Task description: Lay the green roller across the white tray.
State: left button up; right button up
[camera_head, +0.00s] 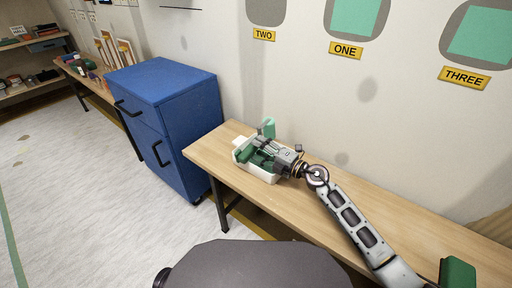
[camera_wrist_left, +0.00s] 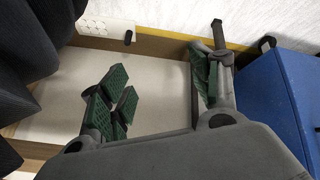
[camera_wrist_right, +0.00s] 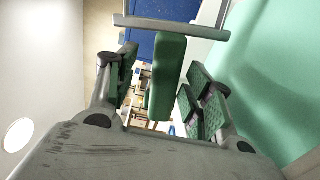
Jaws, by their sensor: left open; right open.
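The white tray (camera_head: 262,176) stands at the left end of the wooden bench. My right gripper (camera_head: 257,155) is low over the tray and hides much of its inside. The green roller shows a light green part (camera_head: 267,128) at the tray's far side. In the right wrist view a dark green bar (camera_wrist_right: 168,75), seemingly its handle, lies between the open fingers of my right gripper (camera_wrist_right: 158,95); contact is unclear. A large light green surface fills the right of that view.
A blue cabinet (camera_head: 165,110) stands left of the bench (camera_head: 350,195); it also shows in the left wrist view (camera_wrist_left: 285,95). The wall behind carries yellow labels ONE (camera_head: 346,50), TWO (camera_head: 264,35) and THREE (camera_head: 464,78). A dark green block (camera_head: 457,273) is at the lower right.

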jog(key=p+v, duration=0.1)
jog(key=v, duration=0.7)
jog(key=shift+s+d+r, duration=0.2)
jog(key=shift+d, duration=0.05)
pick_arm(q)
jog(key=r, duration=0.3)
jog(key=shift+s+a+r+g+y+p, duration=0.15)
jog(key=shift+a+r+g+y+p, duration=0.15)
jog(key=shift+a+g, duration=0.1)
pick_arm(e)
jog(key=shift+s+d, duration=0.25)
jog(key=shift+d, duration=0.1)
pick_arm(q)
jog(key=shift+s+f, duration=0.2)
pick_arm(e)
jog(key=shift+r, duration=0.15)
pick_arm(q)
jog(key=a+g+p, duration=0.1)
jog(key=p, duration=0.2)
jog(key=s+a+g+y+p, duration=0.1)
jog(key=p, duration=0.2)
jog(key=a+r+g+y+p, duration=0.1)
jog(key=p, duration=0.2)
jog(key=shift+s+a+m, duration=0.3)
jog(key=shift+s+a, duration=0.05)
jog(key=shift+a, duration=0.05)
pick_arm(e)
notch_tip(320, 180, up, 9)
